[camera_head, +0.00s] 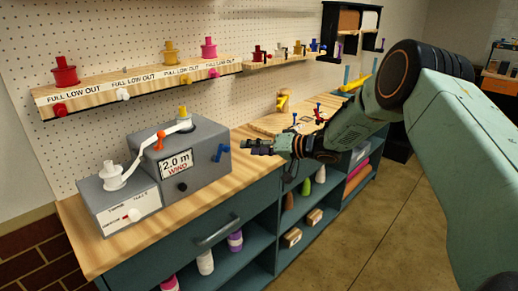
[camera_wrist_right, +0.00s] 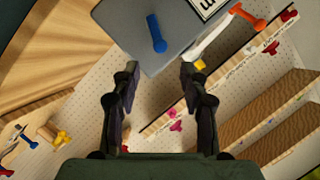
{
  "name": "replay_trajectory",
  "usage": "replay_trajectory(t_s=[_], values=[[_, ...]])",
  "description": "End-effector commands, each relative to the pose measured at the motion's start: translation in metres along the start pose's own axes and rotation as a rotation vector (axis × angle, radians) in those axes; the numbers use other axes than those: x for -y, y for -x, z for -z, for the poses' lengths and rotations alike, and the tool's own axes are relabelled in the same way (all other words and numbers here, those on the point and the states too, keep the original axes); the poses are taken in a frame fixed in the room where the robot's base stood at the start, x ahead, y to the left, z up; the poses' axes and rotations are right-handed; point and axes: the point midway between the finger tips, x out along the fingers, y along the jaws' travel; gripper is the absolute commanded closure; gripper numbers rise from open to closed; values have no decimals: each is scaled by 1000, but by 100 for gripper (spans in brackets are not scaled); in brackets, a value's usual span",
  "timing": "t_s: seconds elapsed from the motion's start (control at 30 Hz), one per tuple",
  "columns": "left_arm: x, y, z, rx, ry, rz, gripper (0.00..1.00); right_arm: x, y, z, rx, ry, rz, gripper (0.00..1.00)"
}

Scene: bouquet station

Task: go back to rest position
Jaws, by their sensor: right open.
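My right arm reaches in from the right in the head view. My right gripper (camera_head: 252,147) is held above the workbench, just right of the grey winding machine (camera_head: 203,150). In the right wrist view the two fingers of my right gripper (camera_wrist_right: 158,74) are apart with nothing between them. The machine's grey body (camera_wrist_right: 180,35) and its blue lever (camera_wrist_right: 156,33) lie beyond the fingertips, with no contact visible. My left gripper is not in view.
A wooden shelf (camera_head: 140,89) with colored spools runs along the pegboard (camera_head: 120,30). Teal cabinet shelves (camera_head: 262,215) under the wooden top hold spools and boxes. A drawer handle (camera_head: 217,233) sticks out in front. Open floor (camera_head: 375,235) lies to the right.

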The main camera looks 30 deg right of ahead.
Motion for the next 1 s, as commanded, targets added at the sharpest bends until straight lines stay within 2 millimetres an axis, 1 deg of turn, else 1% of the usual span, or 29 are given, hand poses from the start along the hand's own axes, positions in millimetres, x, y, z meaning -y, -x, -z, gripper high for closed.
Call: replay_trajectory(t_s=[0.03,0.1,0.2,0.73,0.83,0.9,0.97,1.0], values=[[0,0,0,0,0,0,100,0,7,1,-3,-3,0,56],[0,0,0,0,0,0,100,0,12,0,-1,-2,0,56],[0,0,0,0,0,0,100,0,16,0,0,-1,1,56],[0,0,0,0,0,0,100,1,16,-1,1,8,1,56],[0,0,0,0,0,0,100,0,16,0,-1,76,-3,56],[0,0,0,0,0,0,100,-3,16,3,-27,145,-18,56],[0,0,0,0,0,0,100,-8,17,-3,-53,181,-45,56],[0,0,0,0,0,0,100,-11,17,-12,-67,194,-70,56]])
